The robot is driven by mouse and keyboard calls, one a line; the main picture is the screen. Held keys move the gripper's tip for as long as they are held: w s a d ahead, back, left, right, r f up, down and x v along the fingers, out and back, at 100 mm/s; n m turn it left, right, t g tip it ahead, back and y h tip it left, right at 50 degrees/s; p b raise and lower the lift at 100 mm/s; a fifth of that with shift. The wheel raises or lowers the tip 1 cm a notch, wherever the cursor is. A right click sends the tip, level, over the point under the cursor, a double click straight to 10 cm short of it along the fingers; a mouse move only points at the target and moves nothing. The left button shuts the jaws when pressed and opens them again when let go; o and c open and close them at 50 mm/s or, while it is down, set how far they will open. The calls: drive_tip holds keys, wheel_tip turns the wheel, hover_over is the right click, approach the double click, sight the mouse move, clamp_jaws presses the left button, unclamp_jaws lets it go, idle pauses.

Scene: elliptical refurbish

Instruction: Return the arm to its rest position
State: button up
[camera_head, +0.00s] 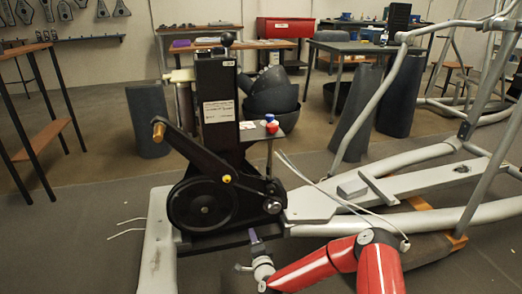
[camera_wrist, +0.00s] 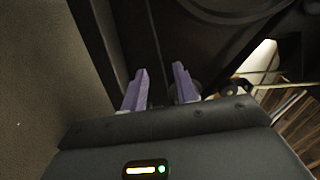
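My red arm (camera_head: 340,264) reaches in from the bottom right in the head view, low in front of the black elliptical machine (camera_head: 215,130). My gripper (camera_head: 254,238) is beside the lower front of the machine's black housing. In the wrist view the two purple fingers of my gripper (camera_wrist: 160,88) stand apart, with nothing seen between them. The dark underside or side of the machine (camera_wrist: 180,30) lies close beyond the fingertips. Whether the fingers touch it cannot be told.
The elliptical's grey frame (camera_head: 415,180) spreads to the right, with loose white cables (camera_head: 335,195) near my arm. Grey covers (camera_head: 148,120) and dark bowl-shaped parts (camera_head: 272,95) stand behind. A side table (camera_head: 42,135) is at left. Floor at front left is clear.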

wheel_tip(320, 180, up, 12)
drive_tip(key=s+f+n+g+y+p, duration=0.1)
drive_tip(key=s+n+g+y+p, duration=0.1)
drive_tip(key=n+g, duration=0.6)
drive_tip(key=s+d+r+n+h+p, duration=0.1)
drive_tip(key=s+d+r+n+h, duration=0.2)
drive_tip(key=s+d+r, duration=0.4)
drive_tip(key=s+d+r+n+h, duration=0.2)
drive_tip(key=s+d+r+h, duration=0.15)
drive_tip(key=r, duration=0.55)
drive_tip(key=s+d+r+g, duration=0.1)
drive_tip(key=s+d+r, duration=0.2)
drive_tip(key=s, duration=0.6)
drive_tip(key=s+d+r+g+p, duration=0.1)
drive_tip(key=s+d+r, duration=0.2)
drive_tip(key=s, duration=0.6)
drive_tip(key=s+d+r+g+p, duration=0.1)
drive_tip(key=s+d+r, duration=0.2)
drive_tip(key=s, duration=0.6)
drive_tip(key=shift+r+g+h, duration=0.3)
drive_tip(key=shift+r+h, duration=0.05)
drive_tip(key=shift+r, duration=0.5)
